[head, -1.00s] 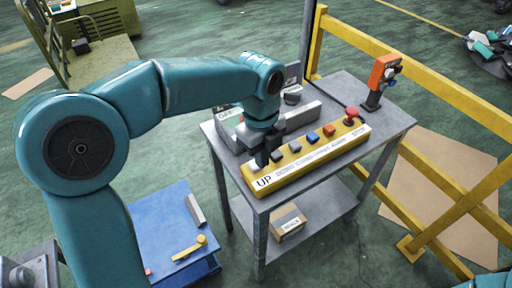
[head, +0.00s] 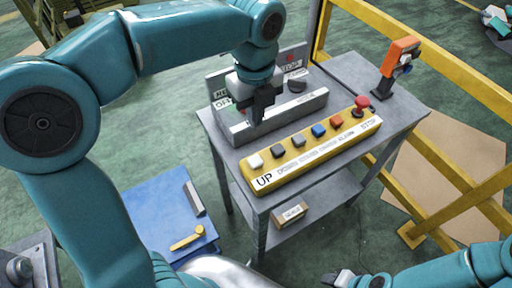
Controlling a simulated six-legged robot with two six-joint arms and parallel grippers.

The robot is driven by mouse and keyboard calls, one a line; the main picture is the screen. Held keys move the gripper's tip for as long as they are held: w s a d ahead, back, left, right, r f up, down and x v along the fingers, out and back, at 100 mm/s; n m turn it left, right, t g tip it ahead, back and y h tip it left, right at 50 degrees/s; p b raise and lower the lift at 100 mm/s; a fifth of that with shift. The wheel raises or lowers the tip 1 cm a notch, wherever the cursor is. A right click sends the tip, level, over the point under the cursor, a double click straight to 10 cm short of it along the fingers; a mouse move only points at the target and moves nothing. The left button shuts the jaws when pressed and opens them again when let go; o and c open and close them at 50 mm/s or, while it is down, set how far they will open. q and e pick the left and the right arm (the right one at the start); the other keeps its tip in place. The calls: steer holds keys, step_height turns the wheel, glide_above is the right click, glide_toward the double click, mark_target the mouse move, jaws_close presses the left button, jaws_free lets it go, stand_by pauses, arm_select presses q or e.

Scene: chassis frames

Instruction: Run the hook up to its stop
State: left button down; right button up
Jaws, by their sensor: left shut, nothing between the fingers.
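A yellow button box (head: 318,160) lies on the grey metal table. Its front edge reads UP at the left end and STOP at the right. A white button (head: 255,161) sits at the UP end, followed by dark, grey, blue and orange buttons and a red mushroom button (head: 362,104). No hook is in view.
A grey box (head: 310,103) with a black knob (head: 297,85) stands behind the button box. An orange pendant (head: 400,52) stands at the table's back right. Yellow railings (head: 440,85) run along the right. A blue platform (head: 160,212) is at lower left.

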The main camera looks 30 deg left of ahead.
arm_select(q)
glide_toward(256, 160)
step_height(256, 160, down, 6)
steer(key=shift+r+p, duration=0.2)
steer(key=shift+p, duration=0.1)
steer(key=shift+s+f, duration=0.1)
steer(key=shift+f, duration=0.5)
